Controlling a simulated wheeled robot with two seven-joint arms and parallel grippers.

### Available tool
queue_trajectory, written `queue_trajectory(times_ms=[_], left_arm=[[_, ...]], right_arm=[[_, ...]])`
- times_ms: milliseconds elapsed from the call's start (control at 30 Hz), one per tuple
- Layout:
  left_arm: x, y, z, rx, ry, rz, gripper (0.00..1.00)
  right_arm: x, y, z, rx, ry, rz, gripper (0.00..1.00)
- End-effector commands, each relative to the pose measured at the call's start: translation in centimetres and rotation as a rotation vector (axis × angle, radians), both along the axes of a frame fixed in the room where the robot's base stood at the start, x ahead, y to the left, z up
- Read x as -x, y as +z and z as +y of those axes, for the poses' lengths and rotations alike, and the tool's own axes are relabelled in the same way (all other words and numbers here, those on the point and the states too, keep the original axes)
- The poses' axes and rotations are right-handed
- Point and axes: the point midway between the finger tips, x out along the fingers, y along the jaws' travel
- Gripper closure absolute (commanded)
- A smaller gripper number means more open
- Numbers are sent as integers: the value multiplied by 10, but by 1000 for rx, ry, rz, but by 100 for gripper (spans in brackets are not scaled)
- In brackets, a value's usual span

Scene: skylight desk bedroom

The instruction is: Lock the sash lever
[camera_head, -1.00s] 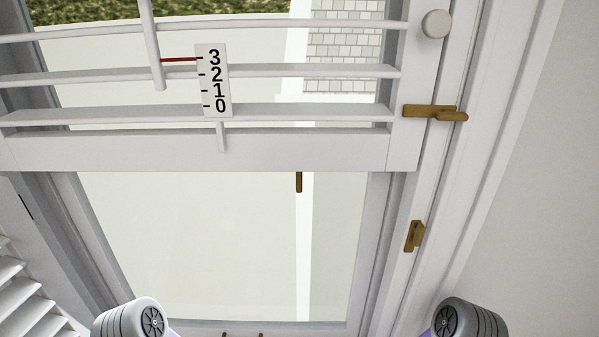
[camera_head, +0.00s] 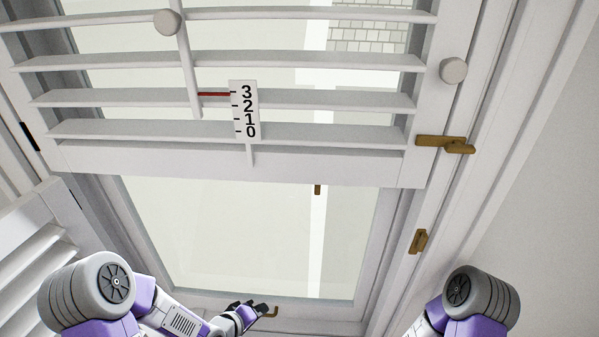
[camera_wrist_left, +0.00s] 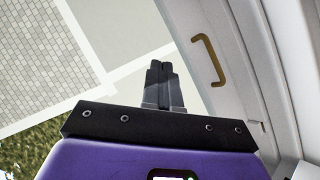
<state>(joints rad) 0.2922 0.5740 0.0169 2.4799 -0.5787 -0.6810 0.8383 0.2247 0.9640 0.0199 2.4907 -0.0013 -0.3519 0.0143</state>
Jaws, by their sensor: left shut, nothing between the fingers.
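I cannot tell for sure which brass fitting is the sash lever. A brass lever (camera_head: 447,144) lies roughly level across the right frame beside the shutter. A small brass piece (camera_head: 317,189) hangs just under the shutter's bottom rail, its upper part hidden. A brass handle (camera_head: 271,313) on the bottom rail of the window is partly hidden by my left gripper (camera_head: 263,308). In the left wrist view, a bracket-shaped brass handle (camera_wrist_left: 208,60) is right of the left gripper (camera_wrist_left: 164,68), with a gap between them. That gripper is shut and empty. My right gripper is out of view.
A brass catch plate (camera_head: 418,241) is on the right frame. Another louvred panel (camera_head: 35,240) stands at the left. The lower pane's front is mostly clear.

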Motion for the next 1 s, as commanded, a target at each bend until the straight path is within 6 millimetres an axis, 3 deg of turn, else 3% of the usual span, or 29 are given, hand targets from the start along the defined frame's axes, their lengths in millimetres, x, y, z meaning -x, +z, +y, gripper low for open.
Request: queue_trajectory(times_ms=[33, 200, 400, 500, 600, 700, 1000], left_arm=[[-10, 43, 5, 44, 26, -56, 100], [-28, 154, 13, 235, 65, -204, 100], [-23, 276, 14, 459, 22, -309, 100], [-14, 323, 12, 547, -18, -326, 100], [-4, 355, 9, 611, -57, -326, 100], [4, 374, 7, 651, -83, -318, 100], [9, 383, 5, 679, -103, -308, 100]], right_arm=[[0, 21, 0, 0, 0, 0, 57], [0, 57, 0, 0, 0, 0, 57], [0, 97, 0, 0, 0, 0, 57], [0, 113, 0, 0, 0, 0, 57], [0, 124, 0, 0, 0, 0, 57], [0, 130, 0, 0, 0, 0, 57], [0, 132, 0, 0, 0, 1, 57]])
